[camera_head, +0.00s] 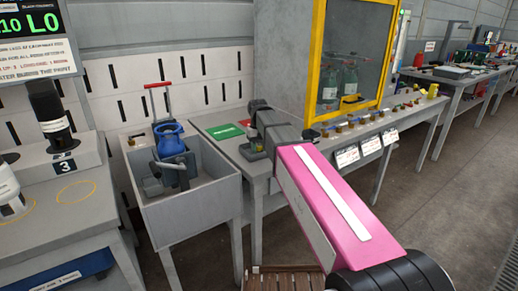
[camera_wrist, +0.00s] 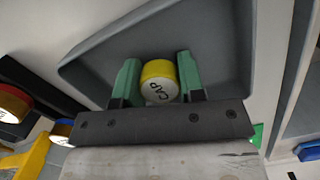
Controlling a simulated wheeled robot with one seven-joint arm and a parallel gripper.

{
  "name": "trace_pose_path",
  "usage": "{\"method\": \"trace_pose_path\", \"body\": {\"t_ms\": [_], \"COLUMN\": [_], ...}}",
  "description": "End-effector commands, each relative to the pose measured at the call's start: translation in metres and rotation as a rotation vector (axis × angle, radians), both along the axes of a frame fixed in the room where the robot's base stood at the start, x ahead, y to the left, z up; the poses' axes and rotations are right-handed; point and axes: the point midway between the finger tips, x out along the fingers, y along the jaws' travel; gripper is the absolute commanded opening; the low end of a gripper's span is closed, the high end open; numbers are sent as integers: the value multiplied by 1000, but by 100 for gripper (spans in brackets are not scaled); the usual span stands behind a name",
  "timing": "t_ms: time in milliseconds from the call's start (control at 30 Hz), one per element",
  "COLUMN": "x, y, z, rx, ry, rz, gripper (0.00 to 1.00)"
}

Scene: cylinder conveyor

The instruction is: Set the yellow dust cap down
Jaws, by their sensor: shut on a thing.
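The yellow dust cap (camera_wrist: 159,81) is a short round piece with a pale face lettered "CAP". In the wrist view it sits between the two green fingers of my gripper (camera_wrist: 157,78), which is shut on it. Behind it in that view is a grey shallow tray-like surface with a raised rim (camera_wrist: 88,57); whether the cap touches it I cannot tell. In the head view my gripper (camera_head: 255,147) is low over the left end of the grey bench, by the green and red mats. The cap is mostly hidden by the gripper there.
A yellow-framed cabinet (camera_head: 316,62) rises behind my arm. Several small parts line the bench's right side (camera_head: 372,113). A green mat (camera_head: 225,131) lies left of my gripper.

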Motion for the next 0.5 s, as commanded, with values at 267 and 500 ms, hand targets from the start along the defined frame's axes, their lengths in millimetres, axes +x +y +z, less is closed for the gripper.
{"method": "trace_pose_path", "body": {"t_ms": [267,500], "x": [0,-1], "y": [0,0], "z": [-8,-17], "rx": [-1,-2], "ry": [2,6], "rz": [0,0], "gripper": [0,0]}}
